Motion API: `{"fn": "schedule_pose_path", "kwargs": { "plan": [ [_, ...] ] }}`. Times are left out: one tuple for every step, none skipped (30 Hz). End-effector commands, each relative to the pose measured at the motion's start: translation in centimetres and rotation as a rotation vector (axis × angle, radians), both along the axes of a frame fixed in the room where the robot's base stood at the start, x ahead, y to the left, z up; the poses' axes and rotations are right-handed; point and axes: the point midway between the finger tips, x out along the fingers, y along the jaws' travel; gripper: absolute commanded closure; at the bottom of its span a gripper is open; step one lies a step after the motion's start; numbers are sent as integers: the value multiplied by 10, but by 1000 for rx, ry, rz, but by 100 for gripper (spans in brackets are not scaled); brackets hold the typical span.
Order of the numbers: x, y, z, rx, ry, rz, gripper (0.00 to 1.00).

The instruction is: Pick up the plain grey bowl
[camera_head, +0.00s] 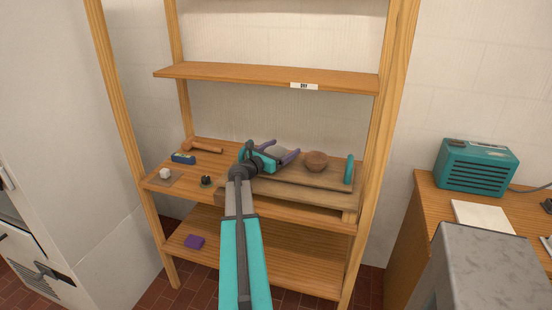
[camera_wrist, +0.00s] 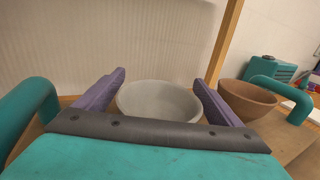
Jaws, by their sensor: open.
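The plain grey bowl (camera_wrist: 158,100) stands upright at the centre of the wrist view, its near lower part hidden by my gripper's body. In the head view the grey bowl (camera_head: 281,153) shows only partly, between my gripper's purple fingers. My gripper (camera_wrist: 160,78) is open, with one finger on each side of the bowl. I cannot tell whether either finger touches it. In the head view my gripper (camera_head: 285,148) reaches over the wooden riser on the middle shelf.
A brown bowl (camera_head: 316,161) stands just right of the grey bowl, and a teal upright item (camera_head: 349,168) beyond it. A hammer-like wooden item (camera_head: 202,146), blue box (camera_head: 183,158) and white piece (camera_head: 165,173) lie left. The upper shelf (camera_head: 250,77) is above; posts flank the rack.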

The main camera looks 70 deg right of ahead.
Motion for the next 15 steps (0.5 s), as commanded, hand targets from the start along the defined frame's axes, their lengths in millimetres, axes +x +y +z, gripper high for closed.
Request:
{"fn": "schedule_pose_path", "kwargs": {
  "plan": [
    [0,0,0,0,0,0,11],
    [0,0,0,0,0,0,11],
    [0,0,0,0,0,0,11],
    [0,0,0,0,0,0,11],
    [0,0,0,0,0,0,11],
    [1,0,0,0,0,0,11],
    [1,0,0,0,0,0,11],
    [1,0,0,0,0,1,11],
    [1,0,0,0,0,1,11],
    [1,0,0,0,0,1,13],
    [1,0,0,0,0,1,18],
    [1,0,0,0,0,1,25],
    [1,1,0,0,0,1,30],
    [1,1,0,0,0,1,35],
    [1,1,0,0,0,1,42]
  ]
}}
